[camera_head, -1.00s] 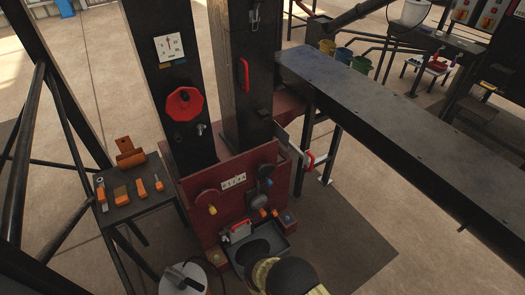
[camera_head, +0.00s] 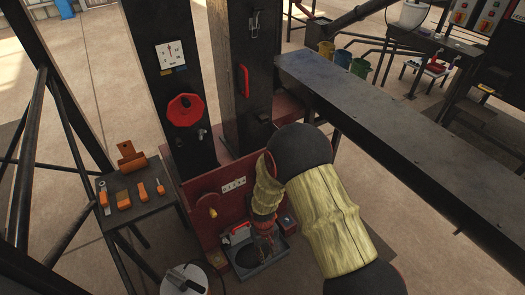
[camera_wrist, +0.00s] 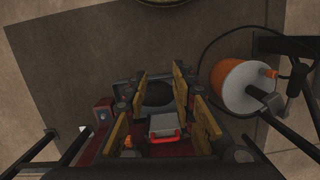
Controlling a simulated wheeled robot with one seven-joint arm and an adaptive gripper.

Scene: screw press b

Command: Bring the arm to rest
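My arm reaches down from the right in the head view, in a yellow sleeve with dark joints. My gripper (camera_head: 264,248) points down over the dark tray (camera_head: 284,256) at the foot of the red press body. In the wrist view my gripper (camera_wrist: 160,82) has its fingers spread apart, with nothing seen between the pads. Beyond the fingers are the tray's dark round area and a grey block with a red handle (camera_wrist: 165,128). The sleeve hides part of the press front in the head view.
A side table (camera_head: 136,205) with orange-handled tools stands left of the press. A long dark bench (camera_head: 400,105) runs along the right. A round white-and-orange container (camera_wrist: 243,85) stands near the gripper. Dark frame bars (camera_head: 30,150) rise at far left. Open floor lies lower left.

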